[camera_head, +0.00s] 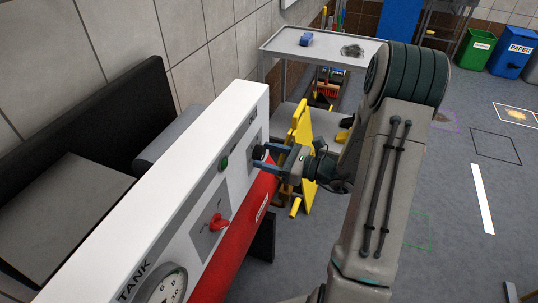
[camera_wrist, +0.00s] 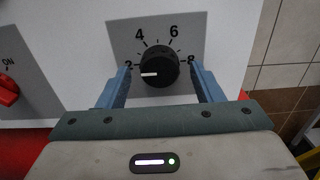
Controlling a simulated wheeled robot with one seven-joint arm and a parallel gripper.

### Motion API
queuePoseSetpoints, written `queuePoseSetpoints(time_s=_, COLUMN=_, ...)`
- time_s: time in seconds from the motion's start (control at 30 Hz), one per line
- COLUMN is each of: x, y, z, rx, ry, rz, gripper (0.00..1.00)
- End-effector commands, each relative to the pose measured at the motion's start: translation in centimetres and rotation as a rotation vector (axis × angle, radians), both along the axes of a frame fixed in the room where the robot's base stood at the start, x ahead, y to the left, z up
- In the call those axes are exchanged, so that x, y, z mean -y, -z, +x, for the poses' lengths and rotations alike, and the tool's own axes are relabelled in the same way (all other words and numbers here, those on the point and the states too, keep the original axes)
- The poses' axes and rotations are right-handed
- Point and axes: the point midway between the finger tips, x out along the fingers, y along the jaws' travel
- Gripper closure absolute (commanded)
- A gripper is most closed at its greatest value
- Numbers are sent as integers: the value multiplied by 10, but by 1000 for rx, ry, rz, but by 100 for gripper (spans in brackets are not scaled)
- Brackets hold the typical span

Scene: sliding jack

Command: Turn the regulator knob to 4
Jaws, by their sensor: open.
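The black regulator knob (camera_wrist: 158,68) sits on a grey dial plate (camera_wrist: 118,35) with the numbers 2, 4, 6 and 8 showing. Its white pointer line points left, at or slightly below the 2. My gripper (camera_wrist: 161,78) is open, with one blue finger on each side of the knob. In the head view my gripper (camera_head: 268,161) is at the far end of the white and red machine panel (camera_head: 172,178), and the fingers partly hide the knob there.
A red switch (camera_head: 218,222), a green button (camera_head: 224,163) and a tank gauge (camera_head: 165,288) are on the same panel. A yellow sign (camera_head: 304,140) stands behind my gripper. A metal cart (camera_head: 340,65) is at the back. Floor at right is mostly clear.

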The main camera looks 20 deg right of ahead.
Motion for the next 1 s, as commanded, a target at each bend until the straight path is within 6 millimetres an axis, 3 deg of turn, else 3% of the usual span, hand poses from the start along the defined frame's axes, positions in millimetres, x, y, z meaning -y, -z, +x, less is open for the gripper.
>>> queuePoseSetpoints(time_s=0.27, x=-2, y=0, z=1, rx=0, ry=-1, rz=0, gripper=40)
queuePoseSetpoints(time_s=0.43, x=-2, y=0, z=1, rx=0, ry=-1, rz=0, gripper=82)
queuePoseSetpoints(time_s=0.47, x=-2, y=0, z=1, rx=0, ry=-1, rz=0, gripper=85)
queuePoseSetpoints(time_s=1.0, x=-2, y=-3, z=0, rx=-117, ry=-1, rz=84, gripper=85)
